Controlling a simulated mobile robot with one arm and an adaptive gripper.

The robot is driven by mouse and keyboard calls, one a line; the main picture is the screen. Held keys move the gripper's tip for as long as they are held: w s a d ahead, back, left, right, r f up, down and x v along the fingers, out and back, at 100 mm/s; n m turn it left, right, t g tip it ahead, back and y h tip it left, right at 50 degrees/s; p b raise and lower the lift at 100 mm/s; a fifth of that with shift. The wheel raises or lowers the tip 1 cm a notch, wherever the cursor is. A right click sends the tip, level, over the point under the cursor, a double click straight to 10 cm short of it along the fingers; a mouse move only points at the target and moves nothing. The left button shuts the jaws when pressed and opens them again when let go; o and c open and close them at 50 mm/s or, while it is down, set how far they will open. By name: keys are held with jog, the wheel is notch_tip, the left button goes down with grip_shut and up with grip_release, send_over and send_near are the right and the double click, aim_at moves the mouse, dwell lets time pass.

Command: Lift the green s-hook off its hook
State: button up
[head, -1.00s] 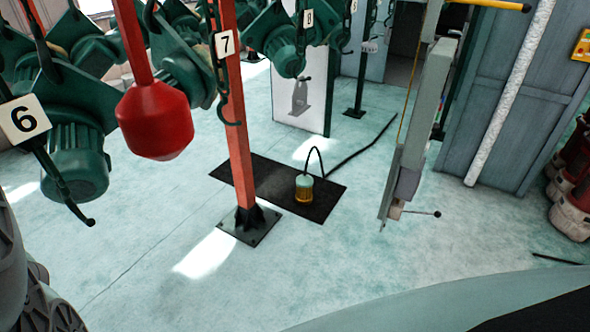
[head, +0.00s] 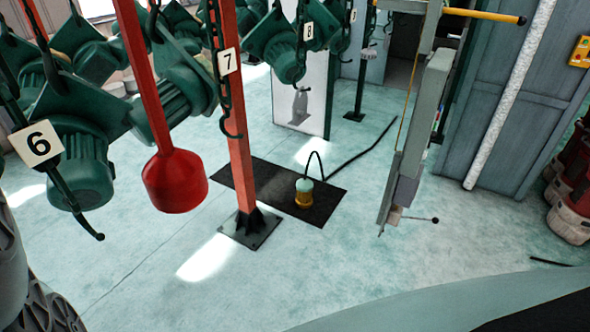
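A dark green hook (head: 229,124) hangs below the number 7 tag, beside the orange post; its curved lower end is open and empty. I cannot tell for sure which one is the green s-hook. The upper hanging points are crowded by green hoist parts. My gripper is not in view; a dark grey part, probably of my arm, shows at the lower left edge.
Green hoist motors (head: 80,170) crowd the upper left. A small lamp-like jar (head: 304,193) stands on a black mat (head: 265,180). Floor at the centre front is clear.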

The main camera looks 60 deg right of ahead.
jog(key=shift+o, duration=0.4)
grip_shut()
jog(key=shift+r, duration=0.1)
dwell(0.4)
